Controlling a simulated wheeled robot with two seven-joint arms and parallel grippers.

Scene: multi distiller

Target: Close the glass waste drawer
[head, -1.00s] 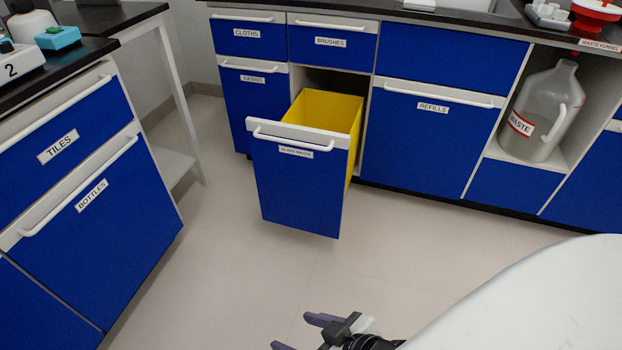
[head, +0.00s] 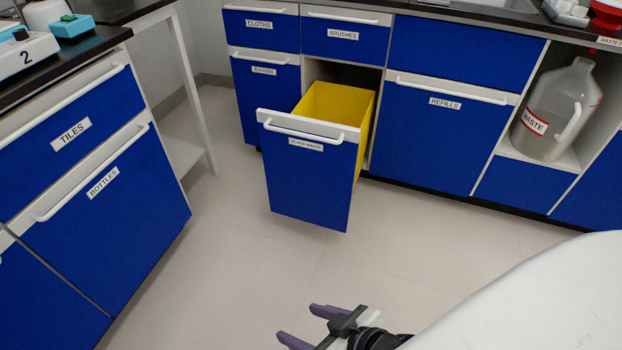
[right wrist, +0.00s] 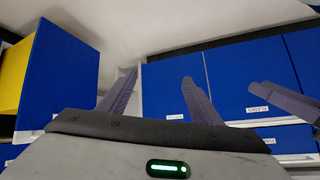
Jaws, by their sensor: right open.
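The glass waste drawer (head: 310,180) is pulled well out of the far cabinet, with a blue front, a white top strip and handle, and a yellow bin (head: 338,102) inside. In the right wrist view, where the scene is upside down, its blue front (right wrist: 62,75) is at the left with yellow behind it. My right gripper (head: 297,322) is open and empty at the bottom of the head view, over the floor and apart from the drawer front.
The refills drawer (head: 440,140) is shut to the right of the open drawer. A waste jug (head: 555,115) stands in a niche. The floor (head: 240,260) before the drawer is clear.

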